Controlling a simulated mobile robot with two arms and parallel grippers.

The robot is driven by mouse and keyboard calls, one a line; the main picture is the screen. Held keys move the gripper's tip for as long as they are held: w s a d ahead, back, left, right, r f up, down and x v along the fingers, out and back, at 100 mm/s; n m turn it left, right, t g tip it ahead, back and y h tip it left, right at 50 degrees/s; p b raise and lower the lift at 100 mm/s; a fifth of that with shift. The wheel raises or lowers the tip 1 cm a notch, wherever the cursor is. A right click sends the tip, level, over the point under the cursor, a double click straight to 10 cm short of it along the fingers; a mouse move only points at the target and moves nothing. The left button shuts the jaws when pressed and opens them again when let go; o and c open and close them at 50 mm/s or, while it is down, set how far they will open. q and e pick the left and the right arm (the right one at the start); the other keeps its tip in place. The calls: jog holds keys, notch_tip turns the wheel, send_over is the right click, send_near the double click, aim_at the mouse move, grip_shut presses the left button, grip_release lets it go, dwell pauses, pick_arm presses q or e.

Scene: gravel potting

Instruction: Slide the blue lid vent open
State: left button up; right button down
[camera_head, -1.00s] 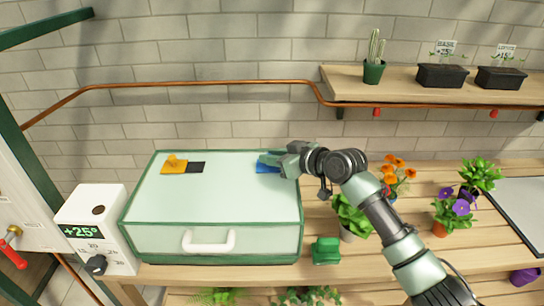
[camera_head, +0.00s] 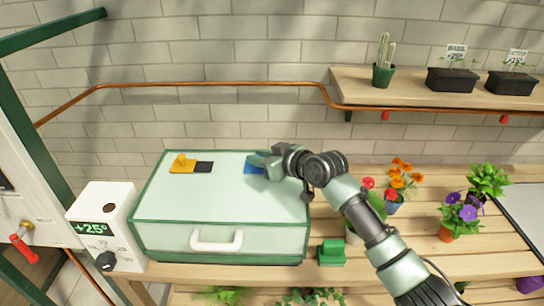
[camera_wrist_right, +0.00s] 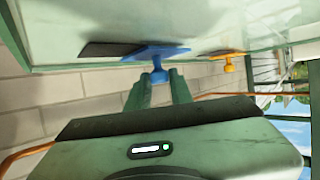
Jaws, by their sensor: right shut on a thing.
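The pale box (camera_head: 221,230) with green edges stands on the bench, its lid closed. The blue lid vent (camera_head: 252,169) is on the lid's right part, partly hidden by my right gripper (camera_head: 262,160). In the right wrist view the blue vent plate (camera_wrist_right: 155,51) has a dark opening (camera_wrist_right: 107,48) beside it, and my right gripper (camera_wrist_right: 159,82) is shut on its blue knob. The yellow vent (camera_head: 182,166) sits further left on the lid with a black opening (camera_head: 204,168) at its right. My left gripper is not in view.
A white control box (camera_head: 101,222) showing +25° stands left of the pale box. A green block (camera_head: 331,253) and potted flowers (camera_head: 458,217) are on the bench to the right. A shelf (camera_head: 430,98) with a cactus and black planters is above.

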jog(key=shift+s+a, duration=0.15)
jog(key=c, duration=1.7)
grip_release()
jog(key=o, duration=0.4)
jog(key=shift+o, duration=0.2)
jog(key=shift+a, duration=0.2)
jog(key=shift+d, duration=0.2)
jog(key=shift+s+d, duration=0.15)
jog(key=shift+d, duration=0.05)
jog(key=shift+b+v, duration=0.65)
jog(key=shift+v, duration=2.95)
jog(key=shift+s+a, duration=0.1)
jog(key=shift+a, duration=0.05)
